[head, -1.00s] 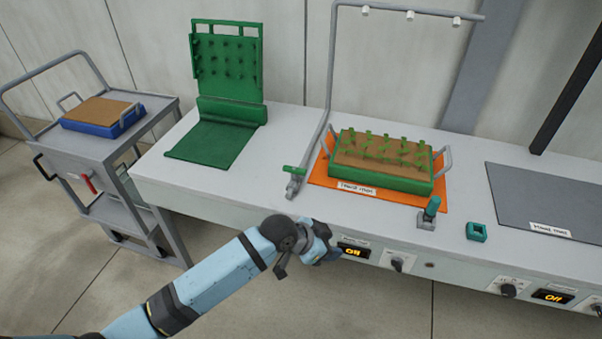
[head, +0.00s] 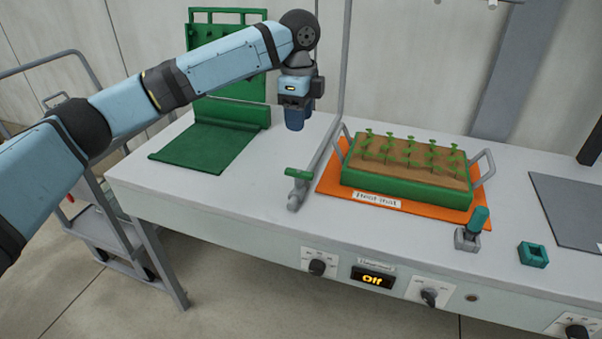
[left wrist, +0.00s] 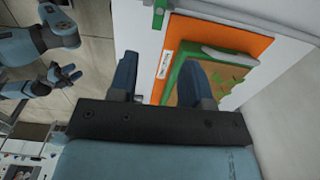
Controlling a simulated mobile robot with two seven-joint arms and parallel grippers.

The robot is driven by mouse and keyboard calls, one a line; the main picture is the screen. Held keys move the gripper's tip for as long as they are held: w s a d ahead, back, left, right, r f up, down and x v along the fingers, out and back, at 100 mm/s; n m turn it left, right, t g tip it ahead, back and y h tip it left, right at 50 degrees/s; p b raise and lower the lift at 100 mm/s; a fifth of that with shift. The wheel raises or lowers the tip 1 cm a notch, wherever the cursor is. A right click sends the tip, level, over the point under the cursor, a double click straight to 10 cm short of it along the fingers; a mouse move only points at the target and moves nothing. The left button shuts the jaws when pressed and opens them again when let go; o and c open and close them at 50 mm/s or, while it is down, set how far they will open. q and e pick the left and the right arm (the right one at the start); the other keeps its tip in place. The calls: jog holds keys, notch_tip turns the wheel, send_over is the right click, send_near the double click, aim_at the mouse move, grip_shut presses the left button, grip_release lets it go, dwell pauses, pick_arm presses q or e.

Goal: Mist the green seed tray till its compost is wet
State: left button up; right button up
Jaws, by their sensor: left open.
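The green seed tray (head: 405,185) has brown compost with several rows of seedlings and a grey handle at each end. It sits on the orange heat mat (head: 330,185); it shows partly in the left wrist view (left wrist: 180,72). A grey mist pipe runs up beside it, with nozzles (head: 491,3) at the top edge. A green lever (head: 299,173) sits across the pipe's valve at the bench front. My left gripper (head: 296,120) is open and empty, pointing down above the bench, left of the pipe. My right gripper (left wrist: 66,77) shows small in the left wrist view, off the bench; its jaws are unclear.
A green sheet with an upright pegged panel (head: 210,140) lies behind my left arm. A teal-topped switch (head: 478,220) and a teal block (head: 533,254) stand at the front right. A display (head: 373,278) reads Off. A cart (head: 110,215) stands left.

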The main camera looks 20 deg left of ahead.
pick_arm(q)
jog(key=b, duration=0.1)
send_over(299, 171)
notch_tip(299, 171, down, 5)
jog(key=shift+s+f, duration=0.15)
notch_tip(299, 171, down, 7)
jog(key=shift+f+b, duration=0.15)
jog(key=shift+b, duration=1)
jog(key=shift+f, duration=0.45)
pick_arm(e)
jog(key=r, duration=0.1)
jog(key=w+a+r+t+y, duration=0.1)
jog(key=w+a+r+t, duration=0.1)
jog(key=r, duration=0.1)
jog(key=shift+a, duration=0.15)
pick_arm(q)
grip_shut()
pick_arm(e)
jog(key=shift+r, duration=0.1)
